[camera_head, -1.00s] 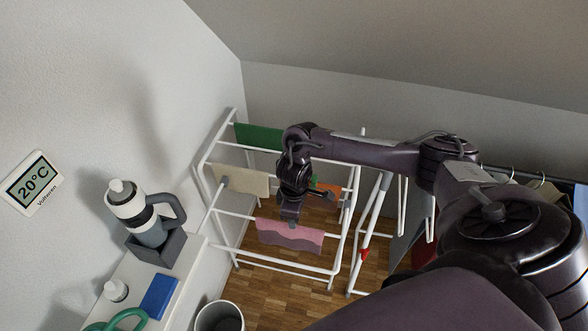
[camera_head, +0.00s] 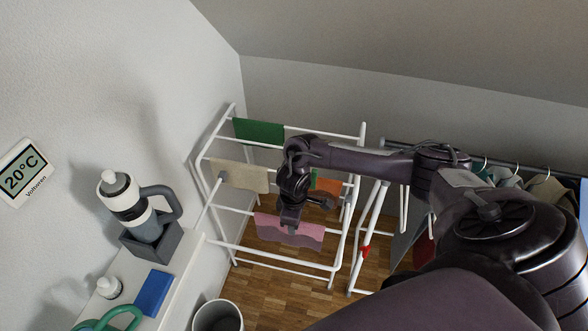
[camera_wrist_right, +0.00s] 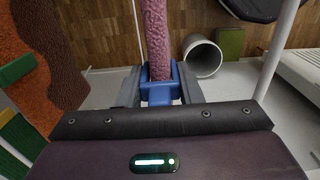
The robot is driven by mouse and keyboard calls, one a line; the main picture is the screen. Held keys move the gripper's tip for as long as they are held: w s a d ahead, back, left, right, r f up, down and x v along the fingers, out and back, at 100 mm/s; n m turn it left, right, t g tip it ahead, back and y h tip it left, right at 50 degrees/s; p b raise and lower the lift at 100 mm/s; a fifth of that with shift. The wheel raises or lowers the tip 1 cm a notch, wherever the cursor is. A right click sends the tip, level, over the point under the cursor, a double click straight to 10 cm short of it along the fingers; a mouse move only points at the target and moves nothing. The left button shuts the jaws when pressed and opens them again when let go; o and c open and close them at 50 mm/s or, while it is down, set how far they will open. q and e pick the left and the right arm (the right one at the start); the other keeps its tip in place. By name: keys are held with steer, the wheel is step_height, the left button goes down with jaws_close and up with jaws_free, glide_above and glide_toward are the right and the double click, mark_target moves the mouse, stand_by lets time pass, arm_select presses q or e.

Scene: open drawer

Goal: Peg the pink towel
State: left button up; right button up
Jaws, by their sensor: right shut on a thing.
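The pink towel (camera_head: 270,226) hangs over a front rail of the white drying rack (camera_head: 226,242). My right gripper (camera_head: 290,224) reaches down onto the towel's top edge from above. In the right wrist view the gripper (camera_wrist_right: 160,88) is shut on a blue peg (camera_wrist_right: 160,97). The peg's two sides stand left and right of the pink towel (camera_wrist_right: 156,38), which runs up into it. I cannot tell whether the peg pinches the cloth. My gripper hides the peg in the head view. My left gripper is not in view.
A beige towel (camera_head: 240,175), a green towel (camera_head: 260,131) and an orange towel (camera_head: 327,186) hang on the rack. A white shelf (camera_head: 188,262) with a bottle (camera_head: 139,213) is at left, above a round bin (camera_head: 217,318). A clothes rail (camera_head: 510,164) is at right.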

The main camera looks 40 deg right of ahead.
steer(key=o, duration=1)
steer(key=shift+o, duration=0.2)
steer(key=shift+r, duration=0.45)
step_height(320, 180, up, 7)
steer(key=shift+f, duration=0.1)
